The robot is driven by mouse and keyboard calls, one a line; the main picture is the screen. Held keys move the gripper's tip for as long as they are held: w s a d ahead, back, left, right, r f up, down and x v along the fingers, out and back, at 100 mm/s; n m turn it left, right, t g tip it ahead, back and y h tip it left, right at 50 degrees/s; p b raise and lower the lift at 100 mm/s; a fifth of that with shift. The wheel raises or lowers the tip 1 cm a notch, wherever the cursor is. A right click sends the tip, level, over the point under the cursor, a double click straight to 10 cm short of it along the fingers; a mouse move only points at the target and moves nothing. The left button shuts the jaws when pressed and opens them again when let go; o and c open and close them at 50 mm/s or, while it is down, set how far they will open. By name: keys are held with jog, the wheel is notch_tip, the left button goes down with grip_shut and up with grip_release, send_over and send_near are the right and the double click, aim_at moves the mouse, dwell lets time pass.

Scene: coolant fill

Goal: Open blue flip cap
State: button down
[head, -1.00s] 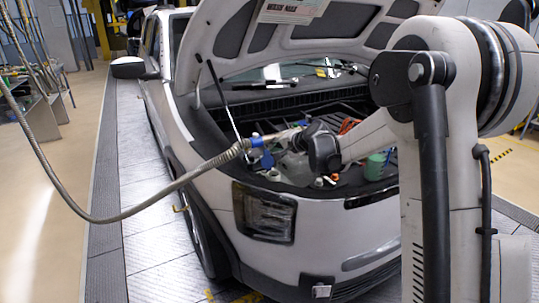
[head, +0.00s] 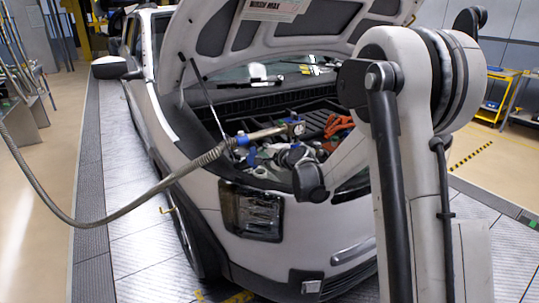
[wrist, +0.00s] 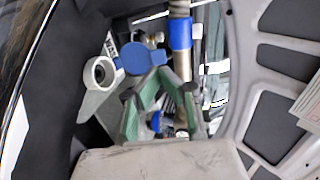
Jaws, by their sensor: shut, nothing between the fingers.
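The blue flip cap (wrist: 138,60) shows in the wrist view as a round blue disc with a small tab, just beyond my fingertips. Beside it on the left is a white round neck (wrist: 100,72) with a dark middle. In the head view the blue cap (head: 251,157) stands upright by the white neck (head: 260,172), at the front of the engine bay. My gripper (wrist: 158,78) has green fingers that meet at the tips, close to the cap's right edge. It is shut and empty. I cannot tell whether the tips touch the cap.
A hose nozzle with a blue collar (wrist: 181,34) passes close to the right of the cap; its hose (head: 160,185) hangs to the left in the head view. The raised hood (head: 270,30) is overhead. Orange parts (head: 338,125) lie deeper in the bay.

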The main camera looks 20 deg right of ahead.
aim_at(253, 148)
jog(key=x, duration=0.5)
jog(key=shift+w, duration=0.1)
jog(key=shift+w, duration=0.1)
jog(key=shift+w+a+f+b, duration=0.25)
jog(key=shift+w+b, duration=0.3)
jog(key=shift+b, duration=0.25)
jog(key=shift+w+a+r, duration=0.1)
jog(key=shift+w+r, duration=0.05)
jog(key=shift+w, duration=0.1)
jog(key=shift+s+r, duration=0.1)
